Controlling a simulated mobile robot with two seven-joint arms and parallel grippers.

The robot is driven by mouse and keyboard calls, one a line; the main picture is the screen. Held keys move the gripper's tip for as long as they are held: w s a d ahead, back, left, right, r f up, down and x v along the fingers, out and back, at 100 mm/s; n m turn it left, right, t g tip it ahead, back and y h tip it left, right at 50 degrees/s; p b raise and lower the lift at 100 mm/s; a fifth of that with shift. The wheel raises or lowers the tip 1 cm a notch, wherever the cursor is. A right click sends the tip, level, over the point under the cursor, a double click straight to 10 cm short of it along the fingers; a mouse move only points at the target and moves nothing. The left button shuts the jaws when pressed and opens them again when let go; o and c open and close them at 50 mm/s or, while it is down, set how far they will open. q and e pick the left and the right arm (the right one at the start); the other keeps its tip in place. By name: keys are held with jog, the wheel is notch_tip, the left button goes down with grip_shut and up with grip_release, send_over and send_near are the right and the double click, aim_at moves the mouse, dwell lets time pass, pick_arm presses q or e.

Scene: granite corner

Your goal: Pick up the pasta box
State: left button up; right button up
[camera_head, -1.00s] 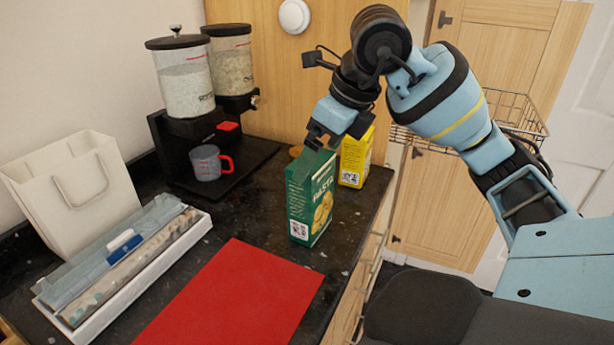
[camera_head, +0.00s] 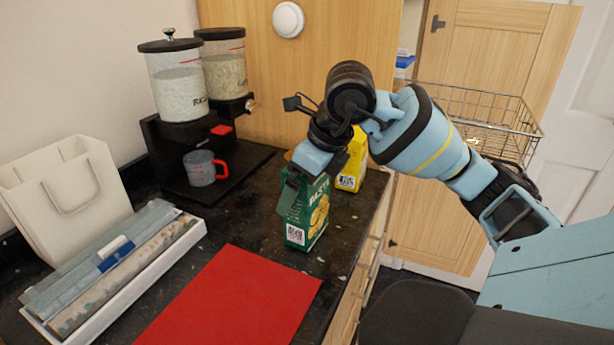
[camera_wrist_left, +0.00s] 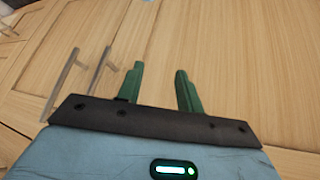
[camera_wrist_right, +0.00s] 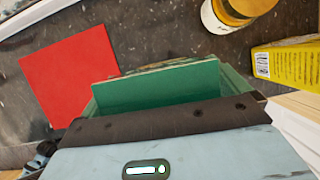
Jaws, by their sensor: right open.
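The green pasta box (camera_head: 308,222) stands upright on the dark granite counter in the head view. My right gripper (camera_head: 305,186) points down at its top, open, with one finger along the box's left side. In the right wrist view the pasta box (camera_wrist_right: 160,88) fills the space between the spread fingers (camera_wrist_right: 163,95). I cannot tell whether they touch it. My left gripper (camera_wrist_left: 160,85) shows only in its own wrist view, with its green fingers apart and nothing between them, facing wooden cabinet fronts.
A yellow box (camera_head: 352,165) stands close behind the pasta box, and a round jar (camera_wrist_right: 235,10) is near it. A red mat (camera_head: 235,298) lies in front. A measuring cup (camera_head: 203,168) sits under the dispensers (camera_head: 180,85). The counter's right edge is close.

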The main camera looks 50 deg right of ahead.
jog(key=shift+r, duration=0.1)
jog(key=c, duration=1.3)
pick_arm(q)
jog(key=shift+s+f, duration=0.1)
pick_arm(e)
jog(key=shift+o, duration=0.2)
jog(key=shift+r, duration=0.1)
